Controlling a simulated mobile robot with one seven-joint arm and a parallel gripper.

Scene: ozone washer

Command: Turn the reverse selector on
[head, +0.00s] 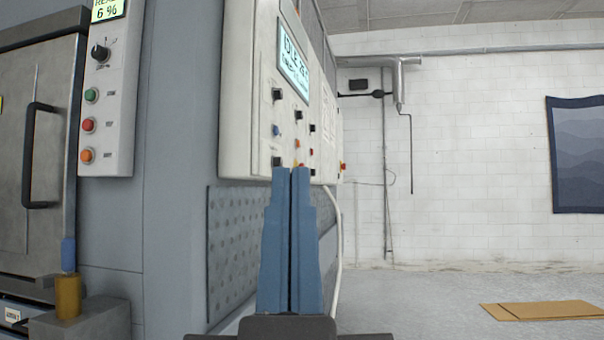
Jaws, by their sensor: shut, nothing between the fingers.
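A pale control panel (250,120) is fixed to the grey machine and seen at a steep angle. It has a lit display (293,63) reading "IDLE" and several small black knobs. Black selector knobs show at the upper left (277,94), at the upper middle (298,115) and at the lower left (276,161). Their labels are too small to read, so I cannot tell which one is the reverse selector. My gripper (291,172) is upright with its blue fingers together and empty. Its tips overlap the panel's lower edge in the picture and hide part of it. I cannot tell whether they touch it.
At left is a second control box (106,120) with a black knob and green, red and orange buttons, next to a metal door with a black handle (34,155). Flat cardboard (545,310) lies on the right floor. The floor between (420,300) is clear.

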